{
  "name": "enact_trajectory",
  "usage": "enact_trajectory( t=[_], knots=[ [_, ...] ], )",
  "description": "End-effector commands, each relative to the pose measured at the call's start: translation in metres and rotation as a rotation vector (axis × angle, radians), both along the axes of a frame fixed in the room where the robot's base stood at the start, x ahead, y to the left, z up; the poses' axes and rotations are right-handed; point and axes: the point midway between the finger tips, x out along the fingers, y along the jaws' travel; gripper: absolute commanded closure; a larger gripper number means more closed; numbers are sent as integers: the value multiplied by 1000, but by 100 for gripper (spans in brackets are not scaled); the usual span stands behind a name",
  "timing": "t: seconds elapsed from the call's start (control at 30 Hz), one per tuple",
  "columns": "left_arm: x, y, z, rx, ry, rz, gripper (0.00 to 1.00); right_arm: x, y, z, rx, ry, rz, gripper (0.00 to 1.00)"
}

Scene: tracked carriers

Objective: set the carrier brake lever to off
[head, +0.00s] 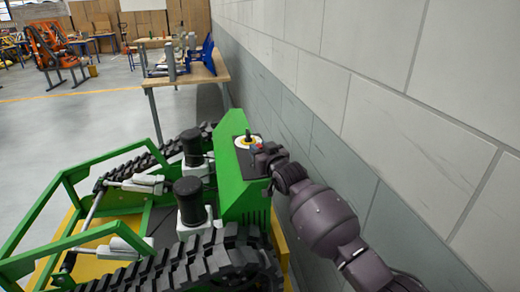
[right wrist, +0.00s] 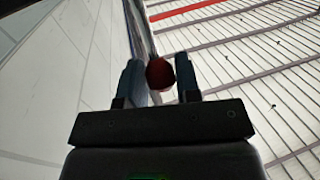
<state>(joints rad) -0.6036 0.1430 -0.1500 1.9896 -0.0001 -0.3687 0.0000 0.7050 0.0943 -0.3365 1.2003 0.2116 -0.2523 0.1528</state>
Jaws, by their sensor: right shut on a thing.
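The green tracked carrier (head: 232,185) stands beside the wall, with a sloping control panel on its upright box. A yellow and white dial (head: 243,143) with a dark stick is on the panel. My right gripper (head: 259,149) is at the panel, just right of the dial. In the right wrist view, a round red knob (right wrist: 160,74), which looks like the brake lever's end, sits between the two fingers of my right gripper (right wrist: 161,82). The gripper is shut on it. The lever's shaft and its off mark are hidden. My left gripper is not in view.
A grey block wall (head: 350,110) runs close along the right of the carrier and my right arm. Black tracks (head: 190,262) and green rails flank the carrier. A wooden table (head: 185,77) with things on it stands behind. Open floor lies at left.

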Motion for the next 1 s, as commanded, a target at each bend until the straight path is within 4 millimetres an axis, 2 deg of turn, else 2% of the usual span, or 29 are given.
enact_trajectory(
  t=[0.03, 0.2, 0.23, 0.37, 0.73, 1.0],
  knots=[
    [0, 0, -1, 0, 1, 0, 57, -2, 3, -6, 2, 13, 4, 100],
    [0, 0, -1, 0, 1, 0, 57, -2, 3, -6, 2, 14, 4, 100],
    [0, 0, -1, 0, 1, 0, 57, -2, 3, -6, 2, 14, 4, 66],
    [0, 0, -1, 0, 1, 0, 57, -2, 2, -4, 2, 11, 3, 47],
    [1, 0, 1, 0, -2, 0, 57, -3, -1, -2, 1, 4, 1, 47],
    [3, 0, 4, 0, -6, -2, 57, -28, -12, -1, 1, 4, 1, 47]
  ],
)
